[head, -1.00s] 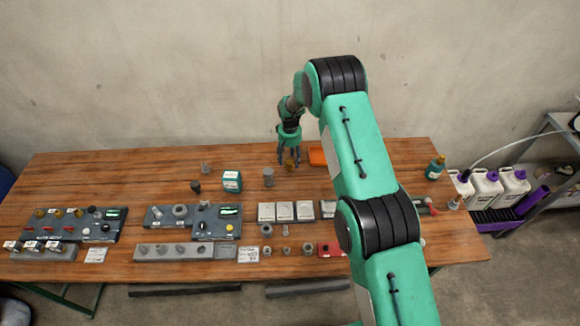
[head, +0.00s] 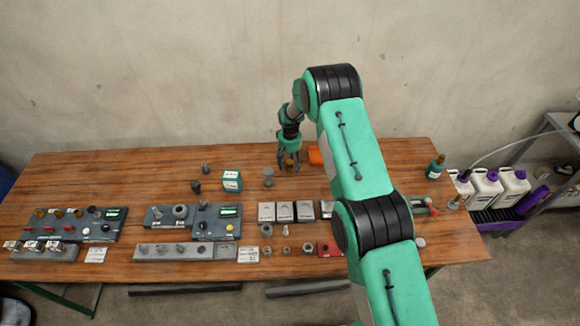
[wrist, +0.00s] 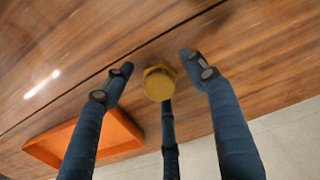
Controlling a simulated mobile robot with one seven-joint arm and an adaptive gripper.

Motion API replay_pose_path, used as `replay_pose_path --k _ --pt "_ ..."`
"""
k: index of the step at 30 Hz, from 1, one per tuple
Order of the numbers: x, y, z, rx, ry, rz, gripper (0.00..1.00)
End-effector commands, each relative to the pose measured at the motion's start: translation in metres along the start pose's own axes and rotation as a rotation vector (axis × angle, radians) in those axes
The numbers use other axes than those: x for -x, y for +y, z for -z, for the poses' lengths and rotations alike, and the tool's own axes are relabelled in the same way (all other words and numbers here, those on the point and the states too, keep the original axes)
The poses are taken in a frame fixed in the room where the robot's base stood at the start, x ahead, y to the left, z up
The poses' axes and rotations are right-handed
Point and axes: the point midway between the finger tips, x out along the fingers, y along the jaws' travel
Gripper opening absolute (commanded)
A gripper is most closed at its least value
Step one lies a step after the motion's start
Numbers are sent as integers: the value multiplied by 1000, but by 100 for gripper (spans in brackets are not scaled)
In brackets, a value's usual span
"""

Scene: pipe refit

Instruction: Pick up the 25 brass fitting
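A brass fitting (wrist: 159,82) stands on the wooden table; no number can be read on it. In the wrist view it lies between the fingertips of my gripper (wrist: 160,78), with a visible gap to the left and right fingers. A third finger shows behind it, and I cannot tell whether that one touches. In the head view my gripper (head: 289,163) points down at the back of the table, with the brass fitting (head: 290,163) partly hidden at its fingers. My gripper is open.
An orange tray (wrist: 110,137) is close beside my gripper, also in the head view (head: 315,156). A grey cylindrical part (head: 268,178) and a teal box (head: 232,181) stand to the left. Panels, blocks and small fittings fill the front. The wall rises behind the table.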

Motion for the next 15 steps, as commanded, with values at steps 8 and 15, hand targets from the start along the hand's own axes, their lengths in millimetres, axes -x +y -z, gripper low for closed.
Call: replay_pose_path --k 8,15 --pt "0 0 0 0 0 0 4" --pt "0 0 0 0 1 0 4"
